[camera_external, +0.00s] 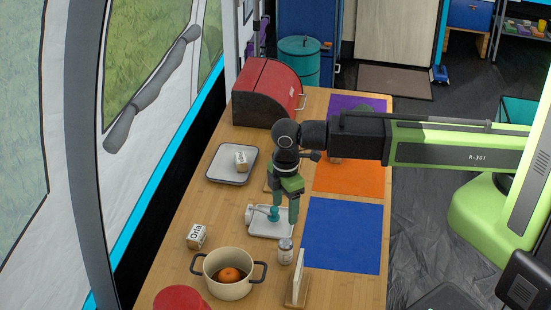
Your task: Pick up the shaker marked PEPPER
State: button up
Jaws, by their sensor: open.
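A small pale shaker with a grey cap (286,252) stands upright on the wooden table, right of the pot. Its marking is too small to read, so I cannot tell if it is the PEPPER one. My gripper (284,211) points down above a small white tray (270,234), behind the shaker and apart from it. Its jaws are open, with one green finger clear on the right. A teal item (266,212) and a small white item (250,214) show at the tray's left. The gripper partly hides this spot, so I cannot tell what they are.
A cream pot (228,288) holding an orange (229,275) stands in front, beside an upright board (299,278). A small labelled box (196,236) is left. A grey tray (218,178) and red bread bin (264,96) are behind. The blue mat (342,236) is clear.

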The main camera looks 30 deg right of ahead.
aim_at(286, 244)
notch_tip(286, 244, down, 13)
jog(key=b, duration=1.2)
jog(key=shift+r+b, duration=0.2)
jog(key=shift+b, duration=0.1)
notch_tip(286, 244, down, 5)
jog(key=b, duration=0.5)
jog(key=shift+s+d+f, duration=0.1)
jog(key=shift+d, duration=0.05)
jog(key=shift+r, duration=0.2)
grip_shut()
jog(key=shift+r, duration=0.1)
jog(key=shift+r+p, duration=0.35)
jog(key=shift+p, duration=0.2)
notch_tip(286, 244, up, 4)
jog(key=p, duration=0.4)
jog(key=w+d+r+p, duration=0.3)
jog(key=d+r+p, duration=0.3)
jog(key=d, duration=0.5)
jog(key=shift+d, duration=0.15)
